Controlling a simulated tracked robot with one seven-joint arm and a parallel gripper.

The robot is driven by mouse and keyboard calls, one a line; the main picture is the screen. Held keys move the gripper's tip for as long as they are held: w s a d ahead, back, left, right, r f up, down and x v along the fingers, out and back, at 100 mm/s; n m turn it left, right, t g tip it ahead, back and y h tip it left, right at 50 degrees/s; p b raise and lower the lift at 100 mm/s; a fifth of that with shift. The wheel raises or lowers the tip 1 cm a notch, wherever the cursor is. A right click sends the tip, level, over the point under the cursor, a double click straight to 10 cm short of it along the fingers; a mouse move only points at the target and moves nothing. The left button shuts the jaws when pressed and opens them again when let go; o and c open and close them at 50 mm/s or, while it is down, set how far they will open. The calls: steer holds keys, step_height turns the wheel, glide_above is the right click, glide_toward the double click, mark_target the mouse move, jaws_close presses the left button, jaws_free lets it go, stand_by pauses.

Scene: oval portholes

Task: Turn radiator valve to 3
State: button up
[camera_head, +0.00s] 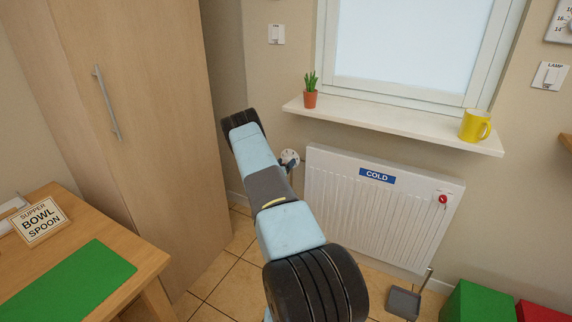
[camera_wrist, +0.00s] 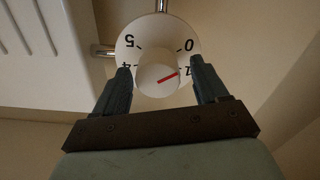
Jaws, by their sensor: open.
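The radiator valve (camera_wrist: 131,57) is a white round dial with a raised centre knob (camera_wrist: 150,82). In the wrist view its numbers appear upside down; 5, 0, 4 and 1 are readable, and the lower part of the scale is hidden. A red pointer (camera_wrist: 169,78) on the knob points at about the 1. My gripper (camera_wrist: 160,65) is open, its dark fingers on either side of the knob with gaps visible. In the head view part of the valve (camera_head: 289,157) shows left of the radiator (camera_head: 350,215), beside my arm, which hides my gripper.
The radiator bears a blue COLD sign (camera_head: 377,176) and a red indicator (camera_head: 443,199). Above it, the windowsill (camera_head: 400,120) holds a potted cactus (camera_head: 310,98) and a yellow mug (camera_head: 475,125). A tall wooden cabinet (camera_head: 140,120) stands left of my arm.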

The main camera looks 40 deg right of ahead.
steer(key=c, duration=1.1)
steer(key=shift+o, duration=0.2)
steer(key=shift+w+r, duration=0.1)
steer(key=shift+m, duration=0.3)
